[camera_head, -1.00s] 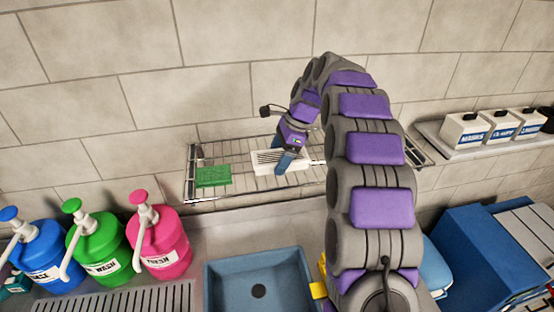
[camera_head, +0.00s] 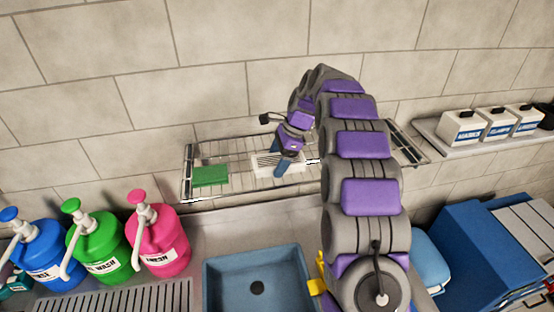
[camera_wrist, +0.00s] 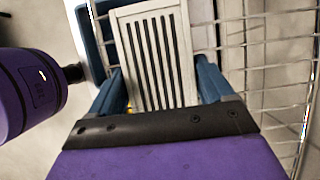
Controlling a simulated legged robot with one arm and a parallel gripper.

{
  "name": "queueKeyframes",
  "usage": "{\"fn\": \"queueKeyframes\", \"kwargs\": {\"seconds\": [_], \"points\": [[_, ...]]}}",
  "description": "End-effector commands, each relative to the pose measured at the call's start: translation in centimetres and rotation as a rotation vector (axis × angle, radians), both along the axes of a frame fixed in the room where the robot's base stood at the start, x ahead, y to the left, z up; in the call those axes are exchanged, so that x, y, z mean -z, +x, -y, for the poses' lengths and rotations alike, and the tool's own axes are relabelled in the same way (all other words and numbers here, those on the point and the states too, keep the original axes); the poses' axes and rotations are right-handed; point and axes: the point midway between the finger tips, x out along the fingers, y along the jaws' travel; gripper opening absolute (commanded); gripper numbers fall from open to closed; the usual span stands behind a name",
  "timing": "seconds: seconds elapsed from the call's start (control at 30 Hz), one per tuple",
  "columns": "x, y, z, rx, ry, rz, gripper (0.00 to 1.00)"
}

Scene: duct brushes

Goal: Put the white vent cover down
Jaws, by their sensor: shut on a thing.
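The white slatted vent cover (camera_head: 268,164) is at the wire rack (camera_head: 225,150) on the wall, right of a green block. In the wrist view the vent cover (camera_wrist: 155,55) fills the space between my blue fingers, its slots running away from the gripper. My gripper (camera_head: 284,168) is shut on the vent cover and points down at the rack. The wrist view also shows my gripper (camera_wrist: 160,85) with a finger on each side of the cover. The rack wires show right beside it. I cannot tell whether the cover rests fully on the wires.
The green block (camera_head: 210,176) lies on the rack's left part. Blue, green and pink pump bottles (camera_head: 158,243) stand below left. A blue basin (camera_head: 257,280) is below the rack. White bottles (camera_head: 463,129) stand on a shelf at the right. The rack's right part is partly hidden by my arm.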

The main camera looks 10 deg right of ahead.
Motion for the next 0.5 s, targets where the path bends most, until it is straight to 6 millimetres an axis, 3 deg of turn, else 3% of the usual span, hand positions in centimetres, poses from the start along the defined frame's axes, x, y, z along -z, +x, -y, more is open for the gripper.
{"fn": "queueKeyframes", "kwargs": {"seconds": [0.03,0.07,0.1,0.23,0.5], "points": [[0.07,-0.02,-0.24,-0.002,-0.001,0.0,0.5],[0.07,-0.01,-0.34,-0.002,-0.002,0.0,0.84],[0.08,0.0,-0.55,-0.002,-0.003,0.0,0.88],[0.08,0.0,-0.92,-0.003,-0.006,-0.001,1.0],[0.0,0.01,-0.09,-0.003,0.0,-0.001,1.0]]}}
